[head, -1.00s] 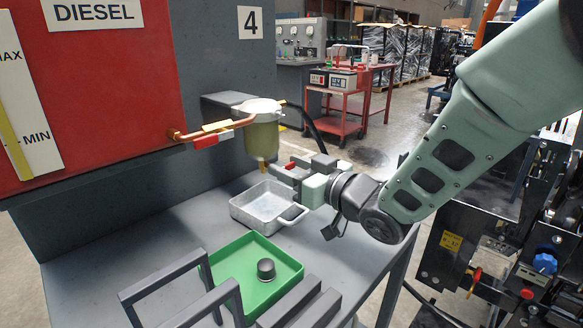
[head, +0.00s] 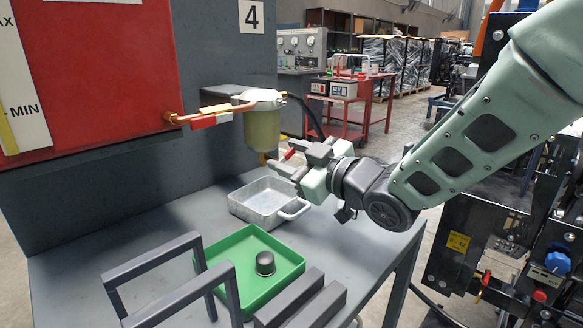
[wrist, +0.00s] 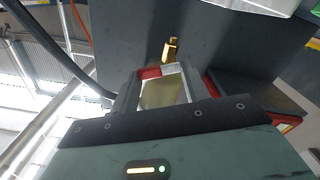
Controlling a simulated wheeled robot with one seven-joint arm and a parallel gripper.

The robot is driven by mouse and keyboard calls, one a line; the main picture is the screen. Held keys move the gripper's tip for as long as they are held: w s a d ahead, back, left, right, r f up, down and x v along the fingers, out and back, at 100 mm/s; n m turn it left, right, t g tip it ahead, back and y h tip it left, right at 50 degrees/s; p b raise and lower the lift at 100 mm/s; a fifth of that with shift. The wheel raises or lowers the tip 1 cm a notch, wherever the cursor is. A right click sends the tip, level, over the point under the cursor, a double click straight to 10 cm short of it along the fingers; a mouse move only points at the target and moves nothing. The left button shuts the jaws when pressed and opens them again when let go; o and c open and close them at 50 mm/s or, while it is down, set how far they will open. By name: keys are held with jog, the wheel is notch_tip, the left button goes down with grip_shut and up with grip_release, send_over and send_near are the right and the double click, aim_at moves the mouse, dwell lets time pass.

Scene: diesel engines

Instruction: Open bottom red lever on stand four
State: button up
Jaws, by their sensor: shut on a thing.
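The fuel filter (head: 263,128) with its cloudy bowl hangs beside the stand labelled 4. A brass drain fitting sits under the bowl and also shows in the wrist view (wrist: 170,50). The bottom red lever (head: 288,155) lies at this fitting, between my fingers. My gripper (head: 291,158) is shut on the red lever, just right of and below the bowl. In the wrist view the red lever (wrist: 150,72) shows as a small patch between the fingertips; the rest of it is hidden.
A metal pan (head: 262,202) stands below the filter. A green tray (head: 290,262) with a dark knob-like part (head: 265,263) is nearer, beside grey bars (head: 305,300). An upper red lever (head: 205,121) lies along the copper pipe. The red tank (head: 85,75) is at left.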

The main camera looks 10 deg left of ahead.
jog(key=shift+n+b, duration=0.35)
jog(key=shift+n, duration=0.25)
jog(key=o, duration=1)
jog(key=v, duration=1.7)
jog(key=shift+s+d, duration=0.15)
jog(key=shift+s, duration=0.1)
